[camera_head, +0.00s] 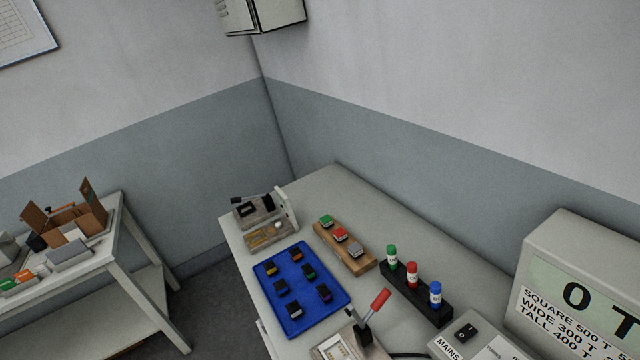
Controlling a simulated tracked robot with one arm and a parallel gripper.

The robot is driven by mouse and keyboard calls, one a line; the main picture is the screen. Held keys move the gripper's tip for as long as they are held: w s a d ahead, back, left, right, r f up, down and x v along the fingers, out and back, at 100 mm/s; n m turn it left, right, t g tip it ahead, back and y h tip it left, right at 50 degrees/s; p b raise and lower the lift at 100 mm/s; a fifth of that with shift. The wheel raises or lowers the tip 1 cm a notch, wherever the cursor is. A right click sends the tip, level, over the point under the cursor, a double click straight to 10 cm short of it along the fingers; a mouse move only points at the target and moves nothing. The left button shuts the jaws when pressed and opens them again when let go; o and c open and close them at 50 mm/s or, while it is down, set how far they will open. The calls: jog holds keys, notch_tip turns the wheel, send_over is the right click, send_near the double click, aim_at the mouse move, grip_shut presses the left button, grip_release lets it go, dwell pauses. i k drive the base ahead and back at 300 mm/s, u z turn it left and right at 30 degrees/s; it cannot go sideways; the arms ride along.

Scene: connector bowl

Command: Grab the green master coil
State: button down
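My gripper is not in view. Two green things stand on the grey bench (345,188) in the corner. One is a small upright cylinder with a green top and white body (391,257), in a black rack (432,305) beside a red one (412,274) and a blue one (435,294). The other is a small green-topped block (326,221) on a wooden strip (361,267), in a row with a red one (340,235) and a grey one (357,250). I cannot tell from the picture which is the master coil.
A blue tray (258,272) holds several dark pieces. A red-handled lever device (378,302), a MAINS switch box (465,332) and a display box (580,245) stand nearer. Small fixtures (262,210) sit at the bench's far left end. Another table (125,225) with a cardboard box stands left.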

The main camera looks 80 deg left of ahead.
aim_at(326, 221)
jog(key=u, duration=1.45)
jog(key=k, duration=0.95)
jog(key=u, duration=0.5)
jog(key=i, duration=1)
